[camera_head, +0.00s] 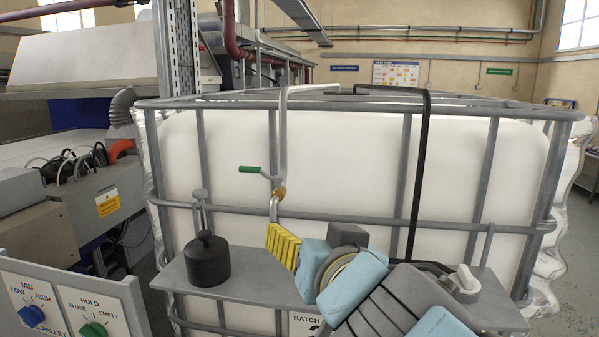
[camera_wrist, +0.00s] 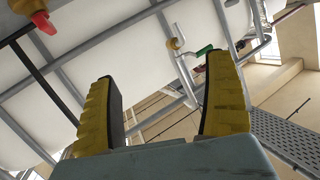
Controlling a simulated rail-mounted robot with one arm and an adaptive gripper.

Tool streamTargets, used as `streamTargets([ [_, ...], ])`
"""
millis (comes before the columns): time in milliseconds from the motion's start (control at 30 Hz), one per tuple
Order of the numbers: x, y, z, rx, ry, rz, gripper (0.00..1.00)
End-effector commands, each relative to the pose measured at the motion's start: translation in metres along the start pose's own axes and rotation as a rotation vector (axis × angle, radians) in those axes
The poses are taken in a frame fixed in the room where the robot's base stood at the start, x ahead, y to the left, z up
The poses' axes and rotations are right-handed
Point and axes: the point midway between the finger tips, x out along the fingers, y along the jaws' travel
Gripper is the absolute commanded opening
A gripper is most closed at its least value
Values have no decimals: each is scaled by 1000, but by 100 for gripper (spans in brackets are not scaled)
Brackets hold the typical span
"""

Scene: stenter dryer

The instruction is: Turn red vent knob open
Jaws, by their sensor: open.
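A red knob-like part (camera_wrist: 43,22) on an orange-yellow body shows in the top left corner of the wrist view, cut off by the edge. I take it for the red vent knob; I cannot make it out in the head view. My gripper (camera_wrist: 160,68) has its two yellow ribbed fingers wide apart with nothing between them, and the red part lies beyond and left of them. In the head view my gripper (camera_head: 283,245) is in front of the caged white tank (camera_head: 340,165), above the grey shelf. Only one finger shows clearly there.
A pipe with a green-handled valve (camera_head: 250,170) stands close behind my gripper; the handle also shows in the wrist view (camera_wrist: 203,51). A black cylinder (camera_head: 207,262) sits on the shelf (camera_head: 250,285). A black pipe (camera_head: 424,160) runs down the tank. A knob panel (camera_head: 75,310) stands front left.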

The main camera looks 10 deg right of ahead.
Motion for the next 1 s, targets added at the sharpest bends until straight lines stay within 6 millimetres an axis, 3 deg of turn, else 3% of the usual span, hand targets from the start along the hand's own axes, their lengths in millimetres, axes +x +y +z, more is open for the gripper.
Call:
streamTargets([
  [467, 23, -33, -42, 103, 183, -263, 85],
  [1000, 35, -29, -73, 197, 393, -406, 85],
])
